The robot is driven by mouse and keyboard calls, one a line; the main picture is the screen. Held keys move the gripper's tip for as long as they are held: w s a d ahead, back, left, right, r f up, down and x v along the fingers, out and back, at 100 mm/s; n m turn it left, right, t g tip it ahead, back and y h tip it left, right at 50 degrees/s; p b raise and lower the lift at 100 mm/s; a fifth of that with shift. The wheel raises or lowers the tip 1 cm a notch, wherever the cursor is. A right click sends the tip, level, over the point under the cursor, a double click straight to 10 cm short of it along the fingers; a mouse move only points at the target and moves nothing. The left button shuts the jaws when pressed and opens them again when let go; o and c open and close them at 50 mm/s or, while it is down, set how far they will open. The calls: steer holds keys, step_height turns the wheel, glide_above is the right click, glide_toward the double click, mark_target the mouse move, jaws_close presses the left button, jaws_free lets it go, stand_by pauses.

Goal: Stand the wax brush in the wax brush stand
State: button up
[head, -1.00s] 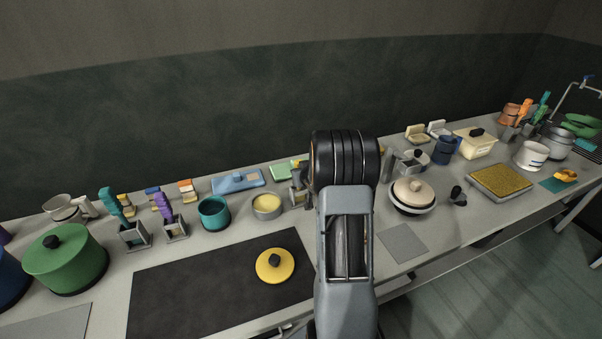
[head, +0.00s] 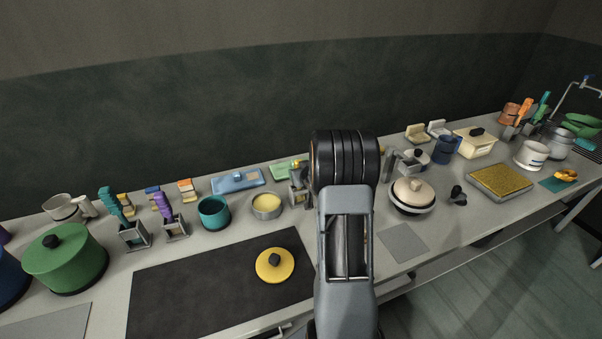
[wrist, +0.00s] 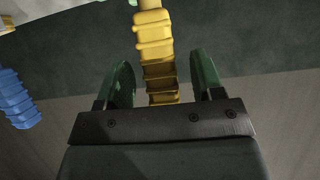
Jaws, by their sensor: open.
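In the wrist view a yellow ribbed handle (wrist: 155,50) runs up between the two green fingers of my gripper (wrist: 160,82). The gripper is open, with a gap on each side of the handle. This may be the wax brush; its lower end is hidden behind the gripper body. In the head view my gripper is hidden behind my arm. A small grey stand (head: 298,193) is partly visible just left of my arm, but I cannot tell if it is the wax brush stand.
Teal (head: 113,203) and purple (head: 163,206) handles stand in grey holders at left. A teal pot (head: 214,213) and a yellow-filled tin (head: 267,206) are left of my arm. A yellow lid (head: 275,265) lies on the dark mat (head: 205,293). A cream-lidded pot (head: 412,195) stands right.

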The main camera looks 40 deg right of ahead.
steer(key=shift+s+r, duration=0.1)
steer(key=p+v, duration=0.3)
steer(key=v, duration=0.4)
steer(key=shift+s, duration=0.3)
stand_by(1.2)
steer(key=shift+a+r, duration=0.1)
steer(key=shift+a, duration=0.05)
stand_by(0.3)
steer(key=p+v, duration=0.1)
steer(key=v, duration=1.3)
steer(key=shift+p, duration=0.3)
